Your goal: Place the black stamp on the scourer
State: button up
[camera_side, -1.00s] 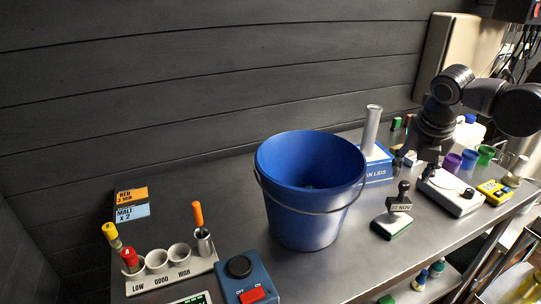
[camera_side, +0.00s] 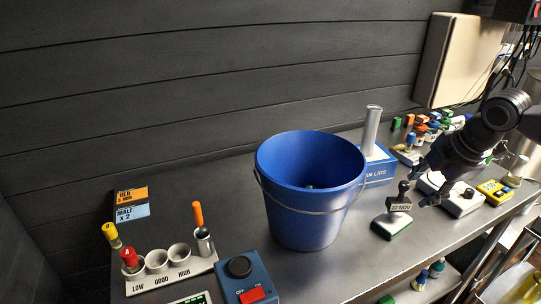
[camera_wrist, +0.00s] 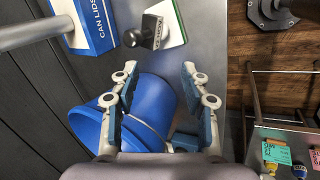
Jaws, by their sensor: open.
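The black stamp (camera_side: 399,202) stands upright on the scourer (camera_side: 391,227), a small pad with a pale top and a green edge. Its label reads 22 NOV. In the wrist view the stamp (camera_wrist: 150,32) and the scourer (camera_wrist: 174,22) lie at the top middle, ahead of my fingertips. The stamp's underside is hidden.
A blue bucket (camera_side: 302,210) stands left of the scourer. A blue CAN LIDS box (camera_side: 377,168) with a metal cylinder (camera_side: 371,128) is behind. A white device (camera_side: 462,199) and a yellow device (camera_side: 494,191) are at the right. The bench front is clear near the scourer.

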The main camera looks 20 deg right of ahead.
jog(key=s+f+m+t+y, duration=0.1)
jog(key=f+m, duration=0.5)
jog(key=m, duration=0.8)
jog(key=shift+s+a+m+t, duration=0.15)
jog(key=shift+s+m+t, duration=0.25)
jog(key=shift+s+t, duration=0.55)
jog(key=shift+s+g, duration=0.2)
jog(key=shift+g, duration=0.05)
